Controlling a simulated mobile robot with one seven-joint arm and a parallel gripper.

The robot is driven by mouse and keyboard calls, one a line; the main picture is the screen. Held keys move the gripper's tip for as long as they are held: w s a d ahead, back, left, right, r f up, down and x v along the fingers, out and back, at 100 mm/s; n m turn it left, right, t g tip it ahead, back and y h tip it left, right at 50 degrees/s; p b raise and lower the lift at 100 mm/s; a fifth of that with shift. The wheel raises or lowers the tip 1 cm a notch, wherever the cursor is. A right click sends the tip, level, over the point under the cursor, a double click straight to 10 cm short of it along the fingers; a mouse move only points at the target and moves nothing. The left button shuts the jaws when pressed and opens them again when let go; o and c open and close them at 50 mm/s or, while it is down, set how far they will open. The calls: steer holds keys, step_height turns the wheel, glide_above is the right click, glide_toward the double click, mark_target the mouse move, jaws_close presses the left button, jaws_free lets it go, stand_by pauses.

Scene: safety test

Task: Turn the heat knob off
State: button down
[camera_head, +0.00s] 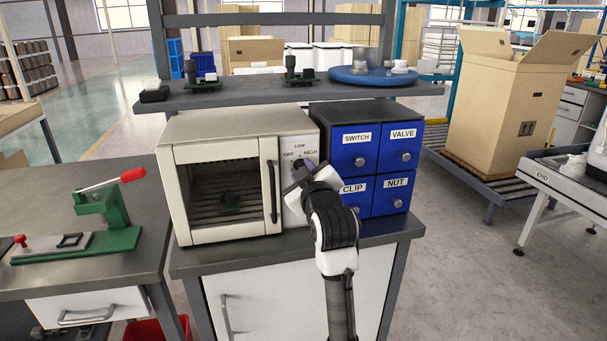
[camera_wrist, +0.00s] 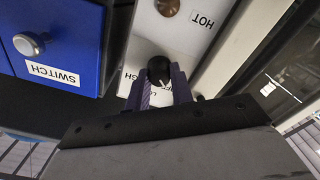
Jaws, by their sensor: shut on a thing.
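The oven (camera_head: 222,140) is a cream box with a glass door on the bench; the door is shut. The heat knob (camera_wrist: 158,66) is round and black on the oven's panel at the right of the door. Labels OFF, LOW and HIGH surround it in the head view. My gripper (camera_wrist: 161,82) has one finger on each side of the knob and is shut on it. In the head view my gripper (camera_head: 300,168) hides most of the knob. A pale mark shows on the knob, but I cannot tell which setting it points to.
Blue drawers (camera_head: 375,148) labelled SWITCH, VALVE, CLIP and NUT stand right beside the oven. A shelf (camera_head: 270,92) runs above. A round lamp (camera_wrist: 167,6) labelled HOT shows in the wrist view. A green press (camera_head: 105,215) stands left.

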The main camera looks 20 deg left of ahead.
steer(key=shift+n, duration=1.1)
steer(key=shift+b, duration=0.3)
steer(key=c, duration=1.2)
jaws_free()
steer(key=b+v, duration=0.1)
steer(key=v, duration=1.2)
steer(key=shift+s+d+b, duration=0.25)
steer(key=shift+s+b, duration=0.1)
